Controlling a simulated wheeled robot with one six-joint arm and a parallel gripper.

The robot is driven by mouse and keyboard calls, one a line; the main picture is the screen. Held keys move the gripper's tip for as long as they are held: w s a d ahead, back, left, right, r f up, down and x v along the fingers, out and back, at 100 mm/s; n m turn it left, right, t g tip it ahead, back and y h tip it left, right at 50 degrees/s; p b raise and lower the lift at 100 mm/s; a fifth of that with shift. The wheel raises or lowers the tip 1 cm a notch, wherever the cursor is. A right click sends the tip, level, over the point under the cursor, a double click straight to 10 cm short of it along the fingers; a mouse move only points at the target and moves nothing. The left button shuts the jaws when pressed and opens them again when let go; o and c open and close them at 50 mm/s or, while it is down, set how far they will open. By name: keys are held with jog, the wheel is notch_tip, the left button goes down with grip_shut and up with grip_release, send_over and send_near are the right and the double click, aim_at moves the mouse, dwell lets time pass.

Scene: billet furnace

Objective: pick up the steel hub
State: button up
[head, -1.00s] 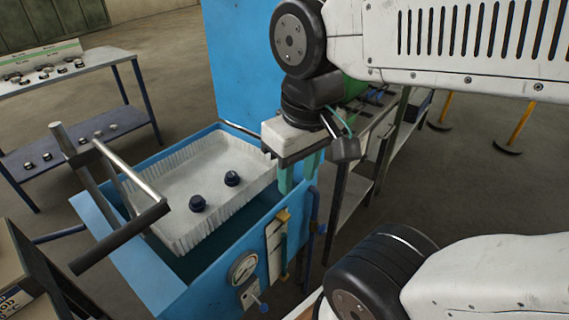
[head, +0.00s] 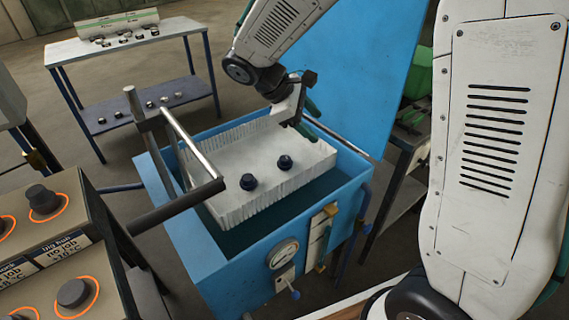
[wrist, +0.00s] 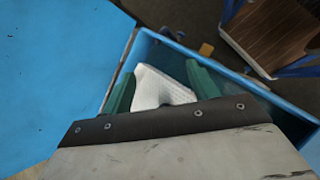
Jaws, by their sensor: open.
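Two small dark flanged hubs stand on the white ribbed tray (head: 228,205) in the blue tank: a left hub (head: 249,182) and a right hub (head: 285,162). I cannot tell which one is the steel hub. My gripper (head: 312,132) is over the far right part of the tray, beyond both hubs and apart from them. Its green fingers (wrist: 160,88) are open in the wrist view, with a bare white part of the tray (wrist: 160,90) showing between them. No hub shows in the wrist view; the gripper's dark edge hides the lower part.
A metal handle frame (head: 190,145) rises over the tray's left side. The tank's raised blue panel (head: 345,75) stands behind my gripper. A control box (head: 55,250) with dark knobs is at front left. A table (head: 165,40) with several small parts stands at back left.

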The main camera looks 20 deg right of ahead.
jog(key=w+a+f+n+t+h, duration=0.1)
jog(key=w+a+f+n+h, duration=0.3)
jog(key=w+f, duration=0.45)
jog(key=n+t, duration=0.2)
jog(key=n, duration=0.2)
send_near(284, 159)
jog(key=d, duration=0.2)
jog(key=shift+w+d+f, duration=0.35)
jog(key=shift+w+d, duration=0.05)
jog(key=shift+w+f+n, duration=0.1)
jog(key=shift+f+n, duration=0.15)
jog(key=shift+n, duration=0.05)
jog(key=x, duration=0.7)
jog(key=shift+d+f, duration=0.1)
jog(key=shift+f, duration=0.15)
grip_shut()
